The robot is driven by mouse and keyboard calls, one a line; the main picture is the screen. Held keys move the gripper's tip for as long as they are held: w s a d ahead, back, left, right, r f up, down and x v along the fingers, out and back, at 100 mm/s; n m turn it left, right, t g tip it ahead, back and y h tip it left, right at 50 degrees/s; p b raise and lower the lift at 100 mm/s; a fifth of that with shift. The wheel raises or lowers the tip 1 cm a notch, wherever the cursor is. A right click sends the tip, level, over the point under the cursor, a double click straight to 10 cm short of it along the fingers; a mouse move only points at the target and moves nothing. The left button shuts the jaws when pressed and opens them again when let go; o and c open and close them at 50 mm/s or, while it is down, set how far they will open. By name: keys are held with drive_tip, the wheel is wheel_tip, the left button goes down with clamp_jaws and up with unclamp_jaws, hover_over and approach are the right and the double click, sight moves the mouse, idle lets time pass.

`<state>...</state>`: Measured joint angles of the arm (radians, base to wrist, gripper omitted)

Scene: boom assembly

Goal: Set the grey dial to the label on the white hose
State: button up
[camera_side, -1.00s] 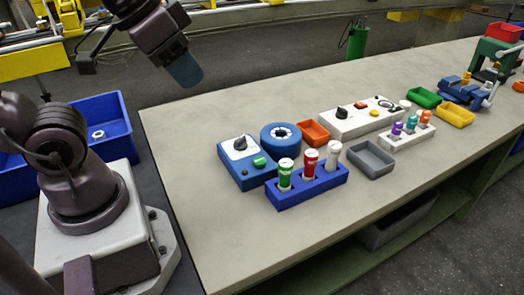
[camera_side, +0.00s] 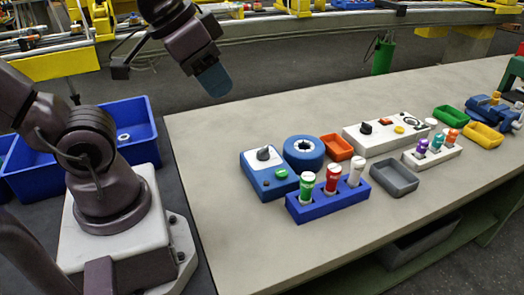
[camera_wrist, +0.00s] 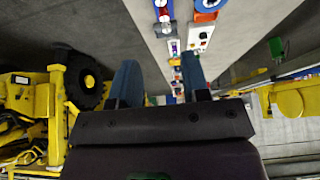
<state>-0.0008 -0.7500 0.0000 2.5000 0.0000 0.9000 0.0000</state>
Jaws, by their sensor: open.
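A dark grey dial (camera_side: 263,154) sits on the white face of a blue box (camera_side: 268,176) on the bench, in the side view. I cannot make out a white hose or any label text; a white capped cylinder (camera_side: 356,170) stands upright in a blue rack (camera_side: 322,205) with a green and a red one. My gripper (camera_side: 217,86) hangs in the air left of the box and well above the bench, apart from everything. In the wrist view its two blue fingers (camera_wrist: 160,70) are spread with nothing between them.
A blue ring-shaped reel (camera_side: 304,153), an orange tray (camera_side: 338,147) and a grey tray (camera_side: 394,178) stand close around the box and rack. A white panel (camera_side: 385,135) with knobs lies behind. The bench front and left are clear.

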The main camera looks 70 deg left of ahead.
drive_tip(key=n+g, duration=0.6)
hover_over(263, 149)
wheel_tip(263, 149, down, 17)
wheel_tip(263, 149, down, 12)
drive_tip(key=shift+a+f, duration=0.1)
drive_tip(key=shift+f, duration=0.1)
clamp_jaws()
